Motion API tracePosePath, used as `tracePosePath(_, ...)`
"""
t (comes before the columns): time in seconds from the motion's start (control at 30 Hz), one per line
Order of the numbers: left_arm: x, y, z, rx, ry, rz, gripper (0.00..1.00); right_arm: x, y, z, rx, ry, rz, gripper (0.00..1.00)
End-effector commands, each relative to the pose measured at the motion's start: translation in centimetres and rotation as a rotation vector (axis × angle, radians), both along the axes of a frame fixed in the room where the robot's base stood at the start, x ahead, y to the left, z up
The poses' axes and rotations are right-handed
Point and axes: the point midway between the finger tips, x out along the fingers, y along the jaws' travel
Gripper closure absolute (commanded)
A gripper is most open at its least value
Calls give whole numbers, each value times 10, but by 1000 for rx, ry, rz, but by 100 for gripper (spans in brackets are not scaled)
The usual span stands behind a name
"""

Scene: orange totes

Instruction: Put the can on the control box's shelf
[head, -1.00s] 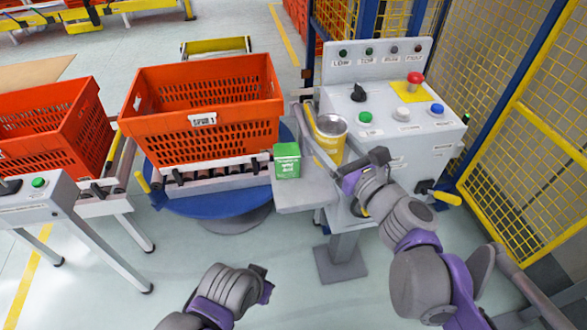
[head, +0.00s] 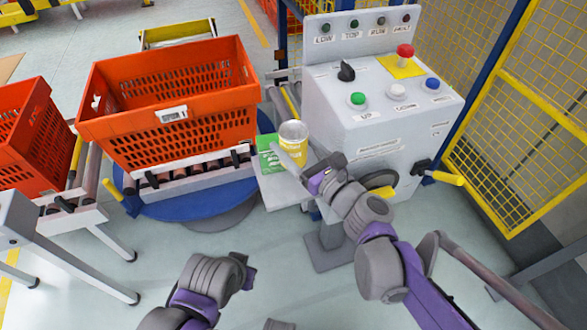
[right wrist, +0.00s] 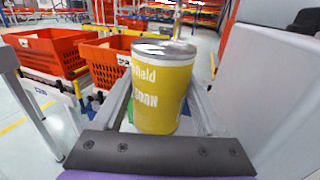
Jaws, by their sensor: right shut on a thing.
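The yellow can (head: 293,143) with a silver lid is upright over the small grey shelf (head: 282,190) on the left side of the control box (head: 375,120). My right gripper (head: 298,158) is shut on the can; the right wrist view shows the can (right wrist: 160,90) between the two fingers. I cannot tell whether the can touches the shelf.
An orange crate (head: 170,100) sits on rollers above a blue round base, left of the shelf. Another orange crate (head: 30,135) is farther left. A yellow mesh fence (head: 520,130) stands on the right. A yellow-tipped handle (head: 445,179) sticks out from the control box.

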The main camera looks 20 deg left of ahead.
Motion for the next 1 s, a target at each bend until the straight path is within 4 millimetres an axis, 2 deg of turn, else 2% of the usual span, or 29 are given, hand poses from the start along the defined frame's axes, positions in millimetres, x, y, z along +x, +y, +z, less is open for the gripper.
tracePosePath(0.03,1,0,-7,0,2,0,100,1,0,-13,1,2,0,100)
tracePosePath(0.1,1,0,-10,0,3,0,100,0,0,-23,1,2,0,100)
tracePosePath(0.37,2,0,-16,0,5,0,100,0,0,-40,1,1,0,100)
tracePosePath(0.6,3,0,-31,0,10,0,100,1,0,-75,1,2,0,100)
tracePosePath(0.97,3,0,-32,0,11,0,100,0,0,-78,1,0,0,100)
tracePosePath(1.0,3,0,-33,0,11,0,100,0,0,-79,0,0,-1,24)
